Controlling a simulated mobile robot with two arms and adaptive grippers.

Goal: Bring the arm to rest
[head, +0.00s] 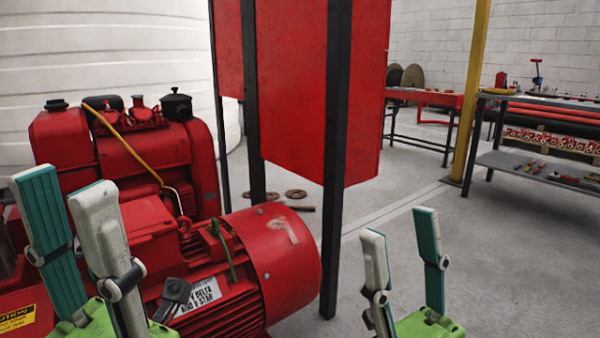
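My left gripper (67,196) shows at the lower left, its two fingers pointing up and standing apart with nothing between their tips. It appears in front of the red pump engine. My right gripper (399,228) shows at the bottom right of centre, its fingers also up and wide apart, with only grey floor seen between them. The arms behind both grippers are mostly out of the picture.
A red engine (125,150) and red motor (270,255) fill the lower left. A red cabinet (310,85) on black posts stands at centre. A yellow post (472,90), red table (430,98) and shelf bench (545,168) stand further right. Floor at right is clear.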

